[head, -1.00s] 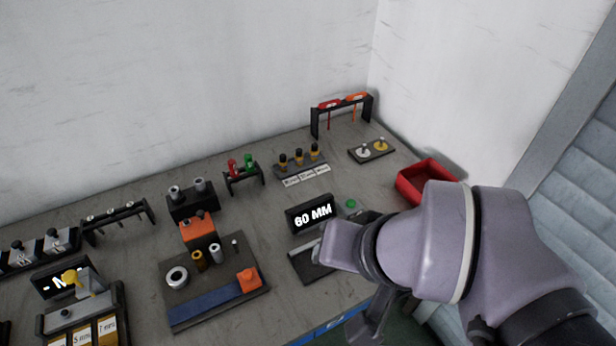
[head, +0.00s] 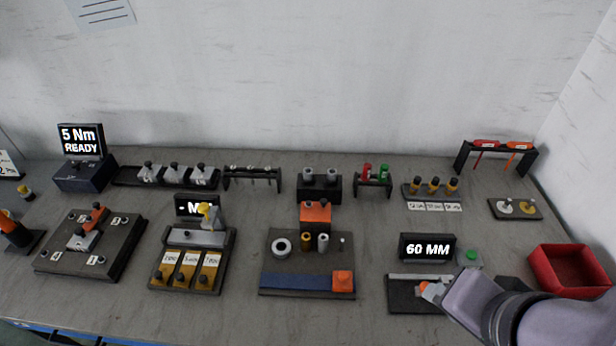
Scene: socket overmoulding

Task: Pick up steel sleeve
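A small silver-grey upright cylinder (head: 323,243), which looks like the steel sleeve, stands on the dark fixture plate (head: 268,262) in the middle of the bench. A brass-coloured cylinder (head: 306,241) stands just left of it, and a grey ring (head: 281,246) lies further left. Two similar grey cylinders sit in the black block behind, one at left (head: 308,174) and one at right (head: 332,174), so I cannot be sure which piece is meant. My arm reaches in at the lower right, well right of these pieces. Its lilac links hide my gripper, and I cannot make out its fingers.
A 60 MM display (head: 427,248) stands behind a dark measuring fixture (head: 403,296), partly covered by my arm. A red bin (head: 571,271) is at the right. An orange clamp block (head: 315,213) stands behind the plate. Several other fixtures fill the left side.

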